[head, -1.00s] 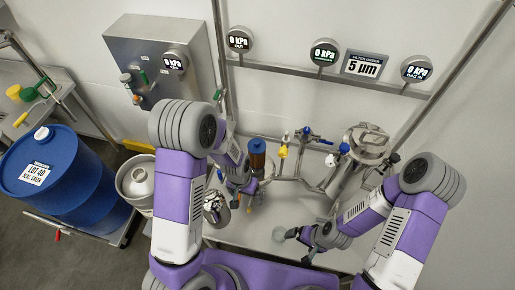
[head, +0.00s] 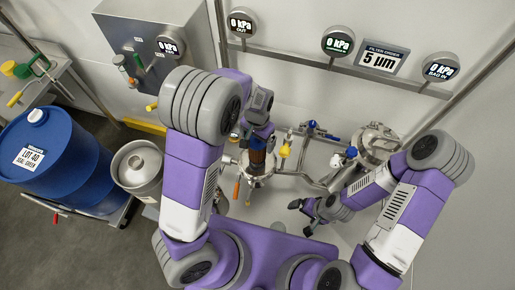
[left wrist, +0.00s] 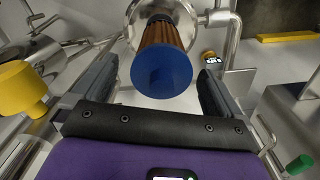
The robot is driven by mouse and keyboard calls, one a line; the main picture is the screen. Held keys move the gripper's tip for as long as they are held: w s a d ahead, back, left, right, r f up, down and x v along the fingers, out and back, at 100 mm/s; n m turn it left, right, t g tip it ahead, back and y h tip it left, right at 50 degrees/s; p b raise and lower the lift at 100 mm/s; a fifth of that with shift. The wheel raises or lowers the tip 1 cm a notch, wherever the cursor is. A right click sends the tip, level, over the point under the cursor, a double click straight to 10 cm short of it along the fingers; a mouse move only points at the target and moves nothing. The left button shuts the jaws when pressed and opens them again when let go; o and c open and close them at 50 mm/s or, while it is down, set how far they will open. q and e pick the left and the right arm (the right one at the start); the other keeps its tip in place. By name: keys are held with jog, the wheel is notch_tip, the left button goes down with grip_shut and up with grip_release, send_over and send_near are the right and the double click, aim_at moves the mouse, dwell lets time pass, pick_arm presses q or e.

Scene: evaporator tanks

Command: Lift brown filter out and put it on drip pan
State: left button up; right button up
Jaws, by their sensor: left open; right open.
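The brown filter (head: 257,157) stands upright in a metal housing base (head: 259,181), partly hidden by my left gripper. In the left wrist view the brown pleated filter (left wrist: 162,38) has a blue end cap facing the camera. My left gripper (left wrist: 157,82) is open, with a finger on each side of the blue cap; I see gaps on both sides. In the head view my left gripper (head: 257,136) is above the filter. My right gripper (head: 303,215) is open and empty, low over the pale bench. I cannot make out the drip pan for certain.
Valves and pipes (head: 310,135) run right of the filter. A lidded metal vessel (head: 377,140) stands behind my right arm. A steel keg (head: 139,165) and blue drum (head: 50,155) are at left. Yellow-handled fittings (left wrist: 22,85) lie left in the wrist view.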

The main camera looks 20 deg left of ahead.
pick_arm(q)
notch_tip(320, 180, down, 3)
jog(key=shift+a+b, duration=0.1)
jog(key=shift+b, duration=0.2)
jog(key=c, duration=1.7)
notch_tip(320, 180, up, 10)
jog(key=p, duration=0.2)
jog(key=shift+p, duration=0.3)
jog(key=shift+r, duration=0.2)
jog(key=shift+c, duration=0.2)
jog(key=shift+r+p, duration=1.35)
jog(key=shift+p, duration=0.15)
jog(key=shift+f, duration=0.1)
jog(key=shift+f+b, duration=3.1)
jog(key=shift+f, duration=1.05)
